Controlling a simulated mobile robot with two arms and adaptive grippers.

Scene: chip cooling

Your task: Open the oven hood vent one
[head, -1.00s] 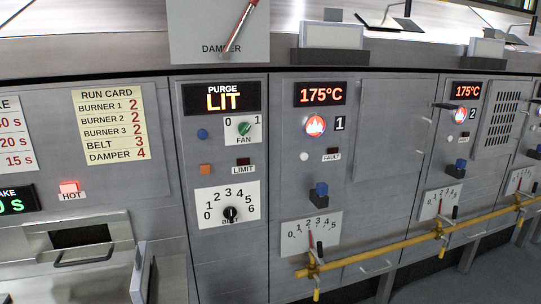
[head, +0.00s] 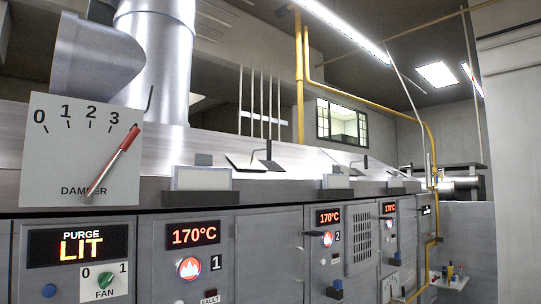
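The oven's sloped metal hood (head: 205,150) runs along the top of the oven. A nearer dark flap (head: 243,162) with an upright black handle (head: 269,150) sits on it, above the burner 1 panel. A second, farther flap with a handle (head: 362,140) sits further right along the hood. No label on either flap is readable, and I cannot tell how far either stands open. Neither of my grippers is in view.
A damper plate (head: 60,150) with a red lever (head: 115,160) pointing past 3 stands at the left front. A large metal duct (head: 160,60) rises behind it. Burner panels (head: 193,235) read 170°C. A yellow pipe (head: 299,75) runs up behind the hood.

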